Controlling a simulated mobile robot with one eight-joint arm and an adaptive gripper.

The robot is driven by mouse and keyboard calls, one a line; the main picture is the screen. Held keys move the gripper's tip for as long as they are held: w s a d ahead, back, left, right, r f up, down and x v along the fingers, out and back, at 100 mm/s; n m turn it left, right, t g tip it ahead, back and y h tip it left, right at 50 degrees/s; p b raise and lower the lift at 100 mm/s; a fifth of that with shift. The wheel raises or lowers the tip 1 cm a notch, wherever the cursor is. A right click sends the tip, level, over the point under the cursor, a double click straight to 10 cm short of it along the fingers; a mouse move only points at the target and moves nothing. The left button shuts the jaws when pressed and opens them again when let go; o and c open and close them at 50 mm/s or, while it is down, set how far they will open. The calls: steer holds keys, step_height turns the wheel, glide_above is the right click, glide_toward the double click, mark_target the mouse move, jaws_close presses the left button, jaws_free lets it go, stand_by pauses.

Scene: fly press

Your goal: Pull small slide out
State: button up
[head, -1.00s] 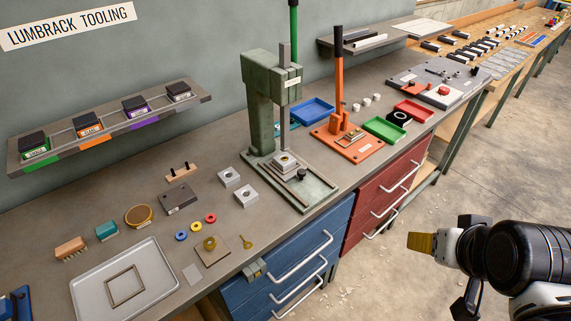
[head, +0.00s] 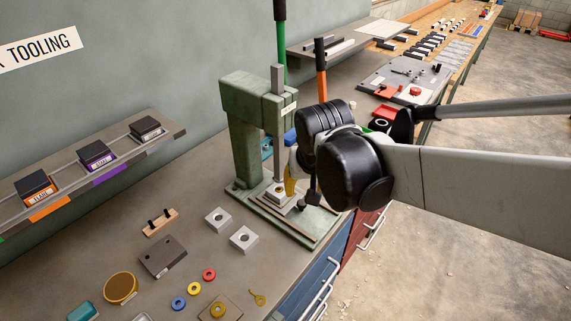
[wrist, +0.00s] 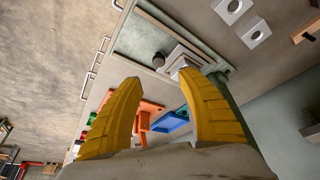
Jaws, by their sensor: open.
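The green fly press (head: 246,125) stands on the bench, its ram (head: 279,150) down over a small pale stepped block (head: 276,191) on the base. A dark round knob (wrist: 158,58) beside that block (wrist: 181,58) looks like the small slide's handle; the slide's body is hard to make out. My gripper (wrist: 160,79) is open and empty, its two yellow fingers pointing toward the press base, with the knob beyond and between the tips, apart from them. In the head view my wrist hides most of the fingers; one yellow finger (head: 290,184) shows beside the ram.
Two pale blocks with holes (head: 243,239) and a dark plate (head: 163,257) lie left of the press. An orange-handled press (head: 321,80) stands behind my wrist. Blue drawers with handles (head: 323,290) are below the bench edge.

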mark_target(303, 203)
steer(key=b+x, duration=0.4)
steer(key=x, duration=0.6)
steer(key=shift+d+f+b, duration=0.15)
steer(key=shift+f+b, duration=0.15)
jaws_close()
